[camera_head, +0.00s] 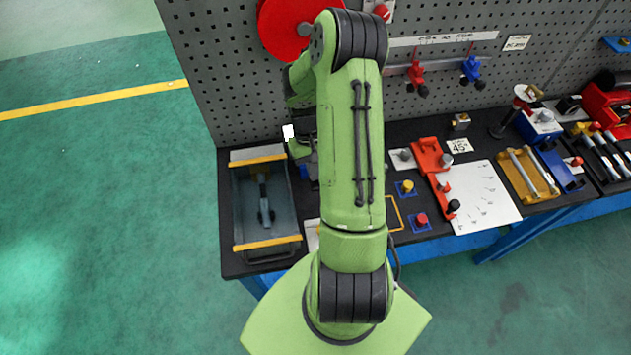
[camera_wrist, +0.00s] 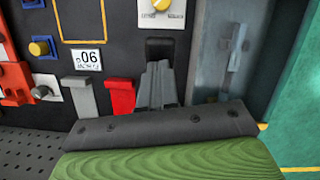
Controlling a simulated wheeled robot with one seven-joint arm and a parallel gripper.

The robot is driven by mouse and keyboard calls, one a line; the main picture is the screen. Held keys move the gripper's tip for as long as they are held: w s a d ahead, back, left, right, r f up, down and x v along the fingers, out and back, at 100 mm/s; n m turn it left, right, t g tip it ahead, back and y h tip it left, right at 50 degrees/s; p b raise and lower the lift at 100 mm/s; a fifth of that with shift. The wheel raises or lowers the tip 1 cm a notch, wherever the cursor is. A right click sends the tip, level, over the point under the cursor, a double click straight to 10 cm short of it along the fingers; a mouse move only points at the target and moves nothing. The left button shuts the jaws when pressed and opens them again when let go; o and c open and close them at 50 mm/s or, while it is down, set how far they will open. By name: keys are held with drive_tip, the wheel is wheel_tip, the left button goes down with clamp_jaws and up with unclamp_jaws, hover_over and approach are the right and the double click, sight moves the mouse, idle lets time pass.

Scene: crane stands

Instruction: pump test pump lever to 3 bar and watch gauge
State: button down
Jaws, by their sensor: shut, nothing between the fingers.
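My gripper (camera_wrist: 158,70) is shut and empty in the wrist view, its grey fingers together. The tips are close to a small black block (camera_wrist: 160,46) on the dark bench; I cannot tell whether they touch. A red block (camera_wrist: 120,97) and a grey block (camera_wrist: 80,97) stand beside the fingers. A white plate with a yellow knob (camera_wrist: 158,6) lies beyond. In the head view my green arm hides most of this spot. I cannot clearly make out the pump lever or a gauge reading in either view.
A grey tray with yellow end strips (camera_head: 266,242) is at the bench's left end, with a grey handled tool (camera_head: 264,205) inside. A pegboard (camera_head: 225,80) rises behind. Red clamps (camera_head: 428,155) and a white sheet (camera_head: 482,195) lie right of my arm. Green floor is free at left.

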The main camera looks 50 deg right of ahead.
drive_tip(key=shift+r, duration=0.1)
drive_tip(key=b+x, duration=0.2)
drive_tip(key=w+b+x, duration=0.1)
drive_tip(key=b+x, duration=0.1)
drive_tip(key=shift+d+f, duration=0.15)
drive_tip(key=shift+f, duration=0.3)
drive_tip(key=shift+r, duration=0.15)
drive_tip(key=w+d+p+v, duration=0.1)
drive_tip(key=w+v, duration=0.1)
drive_tip(key=v, duration=1.5)
drive_tip(key=shift+w, duration=0.3)
drive_tip(key=shift+d, duration=0.15)
